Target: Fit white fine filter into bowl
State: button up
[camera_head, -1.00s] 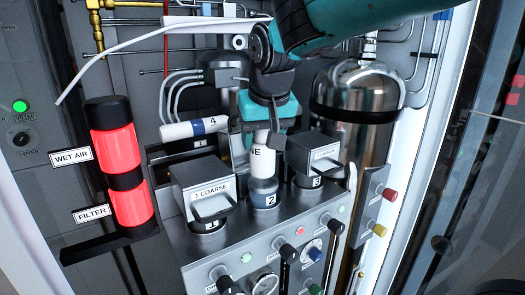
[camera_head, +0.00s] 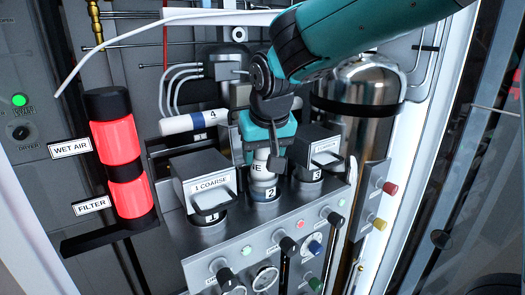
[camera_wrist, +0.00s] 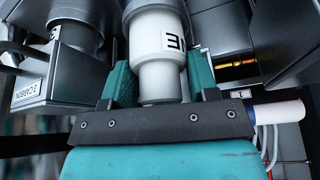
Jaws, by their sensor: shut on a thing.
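The white fine filter (camera_head: 262,172) stands roughly upright in the head view, with part of a black label showing. It is held between the teal fingers of my gripper (camera_head: 264,150). Its lower end is at the mouth of the bowl marked 2 (camera_head: 264,193) and appears partly inside; how deep it sits cannot be told. In the wrist view, the filter (camera_wrist: 160,50) has a wider labelled section and a narrower neck, with the fingers of my gripper (camera_wrist: 163,88) on either side. The filter's top is hidden by my gripper in the head view.
The 1 COARSE housing (camera_head: 205,182) stands close on the left and the housing marked 3 (camera_head: 315,150) close on the right. A white cylinder marked 4 (camera_head: 183,125) lies to the left. Knobs and gauges cover the front panel (camera_head: 250,262). A steel tank (camera_head: 362,115) is behind right.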

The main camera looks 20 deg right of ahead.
jog(key=o, duration=1)
jog(key=shift+c, duration=0.2)
jog(key=shift+r+p, duration=0.3)
jog(key=shift+r, duration=0.05)
jog(key=b+v, duration=0.2)
jog(key=v, duration=1.1)
jog(key=s+a+f+n+g+y+b, duration=0.2)
jog(key=s+f+n, duration=0.2)
jog(key=s+f, duration=0.5)
jog(key=s+a+f+n+g+y+b, duration=0.2)
jog(key=s+f+n, duration=0.1)
jog(key=s+f, duration=0.7)
jog(key=shift+f+n+g+y, duration=0.3)
jog(key=shift+f+n, duration=0.1)
jog(key=shift+f, duration=0.55)
